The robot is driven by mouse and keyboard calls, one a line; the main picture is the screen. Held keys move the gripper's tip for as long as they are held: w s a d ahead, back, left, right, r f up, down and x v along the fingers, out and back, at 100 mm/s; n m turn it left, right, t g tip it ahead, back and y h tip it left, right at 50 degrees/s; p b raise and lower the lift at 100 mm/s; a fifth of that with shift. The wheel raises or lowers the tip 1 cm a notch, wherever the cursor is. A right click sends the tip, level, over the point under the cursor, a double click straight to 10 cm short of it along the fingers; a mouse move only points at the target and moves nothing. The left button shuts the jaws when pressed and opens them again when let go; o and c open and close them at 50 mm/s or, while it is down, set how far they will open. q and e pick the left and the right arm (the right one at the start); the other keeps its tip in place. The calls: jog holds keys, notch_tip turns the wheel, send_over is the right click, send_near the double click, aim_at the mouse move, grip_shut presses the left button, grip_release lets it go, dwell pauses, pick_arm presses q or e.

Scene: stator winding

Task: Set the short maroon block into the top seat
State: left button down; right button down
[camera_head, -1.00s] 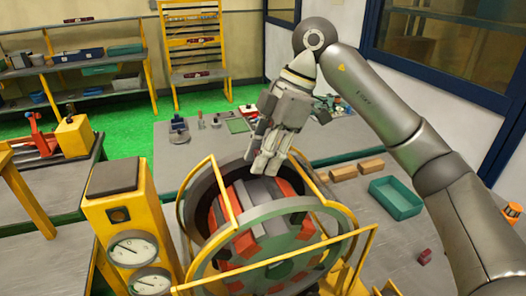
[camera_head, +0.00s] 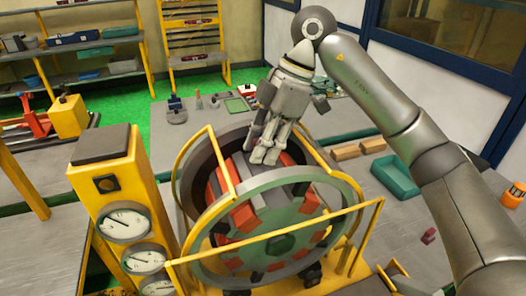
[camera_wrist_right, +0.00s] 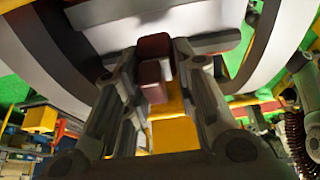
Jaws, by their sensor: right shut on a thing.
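My right gripper (camera_head: 262,155) points down at the top of the stator (camera_head: 285,205), a round drum with red and grey segments inside a green ring. In the right wrist view, its two fingers (camera_wrist_right: 153,72) are closed on a short maroon block (camera_wrist_right: 153,78). The block's lower end faces the pale curved stator wall, with a dark slot edge (camera_wrist_right: 212,42) beside it. The top seat is hidden behind the fingers in the head view, and I cannot tell whether the block touches it. My left gripper is not in view.
Yellow rails (camera_head: 222,170) stand around the stator, close to my right gripper. A yellow gauge box (camera_head: 107,180) stands at its left. On the bench at right are a green tray (camera_head: 395,176), tan blocks (camera_head: 346,153) and a small maroon block (camera_head: 428,236).

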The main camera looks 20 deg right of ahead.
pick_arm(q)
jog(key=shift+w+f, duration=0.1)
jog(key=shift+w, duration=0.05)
pick_arm(e)
jog(key=shift+f, duration=0.1)
jog(key=shift+f+b, duration=0.6)
jog(key=shift+f, duration=0.15)
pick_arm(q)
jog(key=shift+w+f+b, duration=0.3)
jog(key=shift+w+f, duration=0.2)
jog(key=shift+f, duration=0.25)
pick_arm(e)
jog(key=shift+f, duration=0.5)
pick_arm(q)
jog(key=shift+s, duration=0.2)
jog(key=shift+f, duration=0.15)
pick_arm(e)
jog(key=shift+f, duration=0.25)
jog(key=c, duration=1.1)
grip_release()
jog(key=v, duration=1.2)
